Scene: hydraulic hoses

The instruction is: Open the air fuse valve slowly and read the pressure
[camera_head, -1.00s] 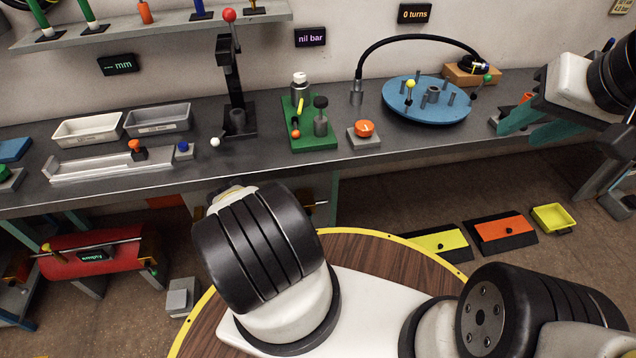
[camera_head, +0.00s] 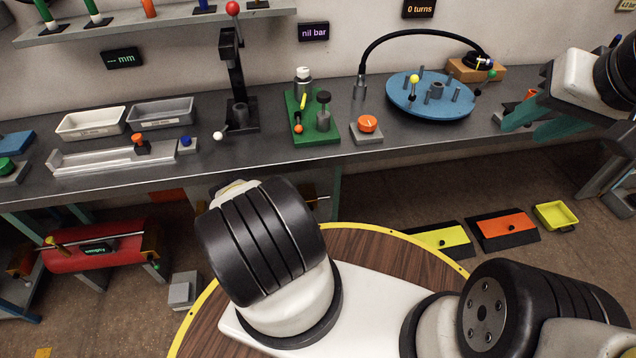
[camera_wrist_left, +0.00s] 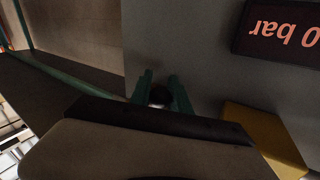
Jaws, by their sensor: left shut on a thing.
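In the left wrist view, my left gripper (camera_wrist_left: 163,90) has two green fingers on either side of a small dark round knob (camera_wrist_left: 160,95), and it is shut on it. I cannot tell whether this knob is the air fuse valve. A dark display (camera_wrist_left: 284,34) at the upper right reads "0 bar" in red, upside down in this view. The left gripper is out of the head view. My right gripper (camera_head: 541,110) is at the right of the head view, with teal fingers apart and nothing seen between them, over the right end of the bench.
The grey bench (camera_head: 260,165) carries trays, a green block (camera_head: 311,125), an orange knob (camera_head: 367,123) and a blue disc (camera_head: 430,98) with a hose. A red tank (camera_head: 95,249) is below at left. A yellow-brown block (camera_wrist_left: 262,135) is right of my left gripper.

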